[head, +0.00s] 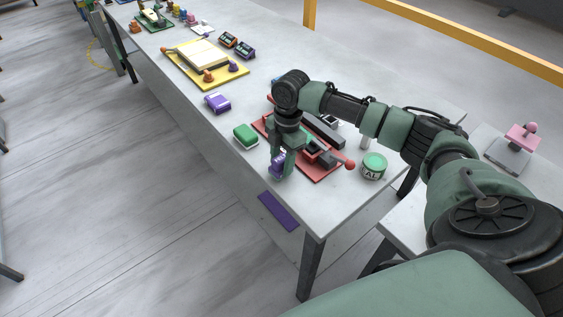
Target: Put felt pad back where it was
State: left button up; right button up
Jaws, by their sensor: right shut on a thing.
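My right gripper (282,168) points down over the near part of the slab, just left of a red tray-like base. It is shut on a small purple object (276,162), which the fingers partly hide. I cannot tell for sure that this is the felt pad. A flat purple rectangle (278,211) shows at the slab's near left edge, below the gripper in the picture. A green block with a pale underside (246,136) and a similar purple block (217,103) sit to the left of the gripper. My left gripper is not in view.
The red base (323,169) holds dark parts and a red-knobbed lever. A green round tin (374,166) stands right of it. A yellow board (233,80) with a cream block lies farther back. A pink-knobbed item (521,136) is at right.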

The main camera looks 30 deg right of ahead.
jog(key=shift+f, duration=0.55)
jog(key=o, duration=1.2)
jog(key=shift+f, duration=0.1)
jog(key=r, duration=0.4)
jog(key=d+r+b, duration=0.1)
jog(key=r, duration=0.3)
jog(key=r+b, duration=0.1)
jog(key=r, duration=0.3)
jog(key=shift+w+d+r, duration=0.1)
jog(key=shift+d+r, duration=0.05)
jog(key=shift+d, duration=0.1)
